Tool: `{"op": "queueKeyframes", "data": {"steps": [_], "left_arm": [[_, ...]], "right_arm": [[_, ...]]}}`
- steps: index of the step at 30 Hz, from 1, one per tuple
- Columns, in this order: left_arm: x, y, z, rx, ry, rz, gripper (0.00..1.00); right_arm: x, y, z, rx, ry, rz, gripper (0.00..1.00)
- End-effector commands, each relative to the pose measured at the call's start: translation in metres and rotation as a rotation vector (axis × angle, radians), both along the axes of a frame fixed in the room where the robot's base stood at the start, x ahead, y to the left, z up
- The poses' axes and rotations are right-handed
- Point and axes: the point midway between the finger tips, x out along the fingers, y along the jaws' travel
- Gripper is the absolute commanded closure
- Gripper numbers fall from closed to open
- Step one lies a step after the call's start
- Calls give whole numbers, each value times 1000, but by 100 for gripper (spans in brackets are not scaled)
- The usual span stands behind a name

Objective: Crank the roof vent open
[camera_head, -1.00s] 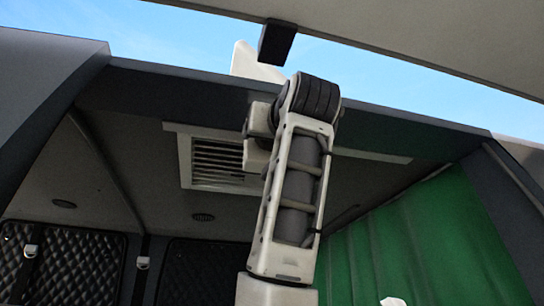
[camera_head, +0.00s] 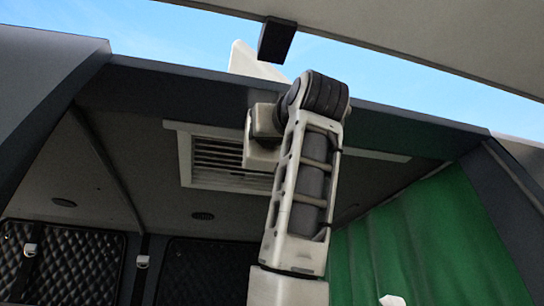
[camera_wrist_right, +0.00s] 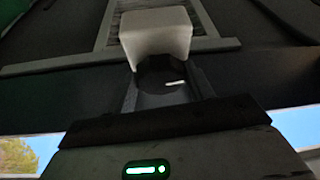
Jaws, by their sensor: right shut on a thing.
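The roof vent (camera_head: 215,160) is a pale frame with slats in the dark van ceiling, left of the middle in the head view. My right arm crosses its right side and hides that part. In the right wrist view the slatted vent (camera_wrist_right: 155,10) shows at the top, behind a white block. My right gripper (camera_wrist_right: 166,88) is shut on a dark round knob (camera_wrist_right: 160,74) just below this block. The knob looks like the crank's handle, but the crank's arm is hidden. My left gripper is not in view.
A white wedge (camera_head: 252,63) sticks up behind the roof's front edge (camera_head: 180,82); I cannot tell whether it is the vent's lid. The raised tailgate (camera_head: 420,35) hangs above, close over my arm. A green curtain (camera_head: 430,240) hangs at the right.

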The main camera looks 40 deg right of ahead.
Motion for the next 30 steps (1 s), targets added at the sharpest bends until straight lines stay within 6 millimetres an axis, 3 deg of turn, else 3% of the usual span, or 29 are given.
{"op": "queueKeyframes", "data": {"steps": [1,2,3,4,12,17,30], "left_arm": [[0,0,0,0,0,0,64],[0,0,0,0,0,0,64],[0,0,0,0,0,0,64],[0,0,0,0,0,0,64],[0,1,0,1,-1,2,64],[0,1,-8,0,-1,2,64],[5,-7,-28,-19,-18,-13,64]], "right_arm": [[0,0,0,1,1,-1,70],[0,0,0,1,1,-1,42],[0,0,0,1,1,-1,31],[0,0,0,1,1,-1,26],[0,0,0,1,-1,-1,26],[-10,5,-7,1,-4,0,26],[-95,45,-47,0,-5,1,26]]}}
